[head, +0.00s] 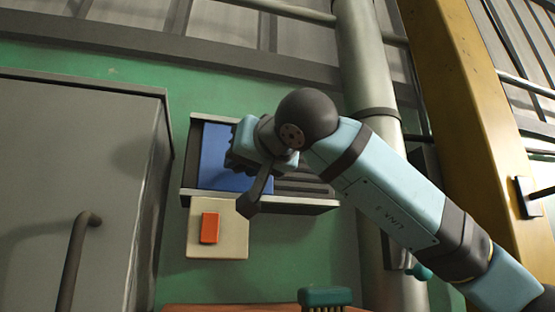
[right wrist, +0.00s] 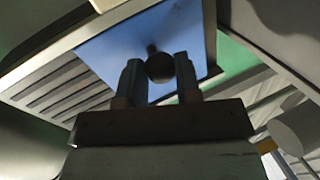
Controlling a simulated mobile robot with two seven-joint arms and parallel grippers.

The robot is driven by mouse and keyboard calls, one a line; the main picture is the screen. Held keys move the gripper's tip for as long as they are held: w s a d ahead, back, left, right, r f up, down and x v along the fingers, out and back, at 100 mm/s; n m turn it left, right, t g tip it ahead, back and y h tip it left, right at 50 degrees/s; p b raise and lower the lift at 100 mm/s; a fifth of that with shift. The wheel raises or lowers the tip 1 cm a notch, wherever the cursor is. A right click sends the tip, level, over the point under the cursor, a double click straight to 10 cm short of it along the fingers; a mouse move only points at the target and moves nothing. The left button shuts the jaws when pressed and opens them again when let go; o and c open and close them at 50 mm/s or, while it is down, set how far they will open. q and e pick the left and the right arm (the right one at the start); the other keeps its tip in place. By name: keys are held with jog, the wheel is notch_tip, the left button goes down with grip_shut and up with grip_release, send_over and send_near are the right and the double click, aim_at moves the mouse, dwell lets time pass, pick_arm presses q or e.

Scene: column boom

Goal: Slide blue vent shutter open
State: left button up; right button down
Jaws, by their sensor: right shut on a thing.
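The blue vent shutter (head: 213,157) is a flat panel in a pale metal frame (head: 290,206) on the green wall. In the head view it covers the left part of the vent, and dark slats (head: 305,187) show to its right. My right gripper (head: 243,146) is at the shutter and hides part of it. In the right wrist view the gripper (right wrist: 160,75) has its two fingers on either side of a dark round knob (right wrist: 160,66) on the blue shutter (right wrist: 140,42). It is shut on that knob. My left gripper is not in view.
Below the vent is a beige plate with a red switch (head: 210,228). A grey cabinet (head: 70,180) with a bar handle stands at the left. A vertical pipe (head: 366,70) and a yellow column (head: 455,100) stand to the right. A green brush-like thing (head: 325,297) is at the bottom.

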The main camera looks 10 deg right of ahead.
jog(key=shift+d, duration=0.15)
jog(key=c, duration=0.8)
grip_release()
pick_arm(q)
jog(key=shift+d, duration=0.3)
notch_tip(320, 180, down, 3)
jog(key=b, duration=0.3)
pick_arm(e)
jog(key=v, duration=1.3)
jog(key=shift+s, duration=0.4)
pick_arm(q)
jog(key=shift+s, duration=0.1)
